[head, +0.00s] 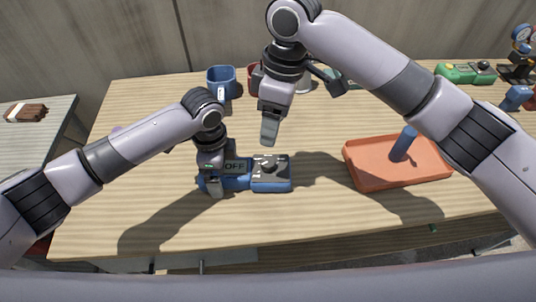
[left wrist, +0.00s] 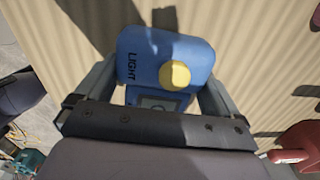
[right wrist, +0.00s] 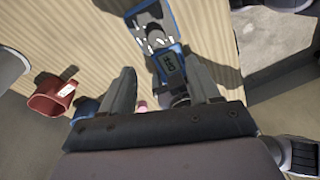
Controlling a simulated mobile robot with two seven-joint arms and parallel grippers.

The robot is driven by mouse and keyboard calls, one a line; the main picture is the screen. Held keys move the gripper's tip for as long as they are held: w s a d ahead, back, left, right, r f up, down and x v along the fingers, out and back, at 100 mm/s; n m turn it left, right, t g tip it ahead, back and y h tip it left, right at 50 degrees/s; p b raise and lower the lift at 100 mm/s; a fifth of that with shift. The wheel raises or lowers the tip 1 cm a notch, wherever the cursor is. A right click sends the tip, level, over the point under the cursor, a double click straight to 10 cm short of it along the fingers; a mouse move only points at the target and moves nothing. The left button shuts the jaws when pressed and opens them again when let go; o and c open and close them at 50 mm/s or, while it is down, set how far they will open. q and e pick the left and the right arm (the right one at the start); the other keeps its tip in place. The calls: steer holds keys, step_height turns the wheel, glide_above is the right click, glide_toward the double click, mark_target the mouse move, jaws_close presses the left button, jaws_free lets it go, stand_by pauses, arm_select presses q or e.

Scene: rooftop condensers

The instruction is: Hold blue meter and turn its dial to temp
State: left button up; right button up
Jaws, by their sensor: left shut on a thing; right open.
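The blue meter (head: 240,182) lies flat on the wooden table in the head view. Its display reads OFF, and its dial (head: 268,167) sits on a grey panel at the right end. My left gripper (head: 214,182) is shut around the meter's left end. In the left wrist view, that end of the blue meter (left wrist: 140,48) has a LIGHT label and a yellow button (left wrist: 174,75) and sits between the fingers. My right gripper (head: 270,130) is open and empty above the table, behind the dial. In the right wrist view, the dial (right wrist: 155,38) shows beyond the fingers.
An orange tray (head: 372,183) holding an upright blue object (head: 403,143) stands to the right. A blue cup (head: 221,80) and a red mug (right wrist: 52,95) stand behind. A green device (head: 456,73) is at the far right.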

mark_target(268, 161)
steer(key=f+n, duration=0.3)
steer(key=n, duration=0.2)
steer(key=f+n+h, duration=0.1)
steer(key=f+n, duration=0.3)
steer(key=n, duration=0.2)
steer(key=a+f+n, duration=0.1)
steer(key=f+n, duration=0.3)
steer(key=n, duration=0.1)
steer(key=shift+s+t+h, duration=0.1)
steer(key=shift+t+h, duration=0.2)
steer(key=shift+r, duration=0.1)
steer(key=c, duration=1)
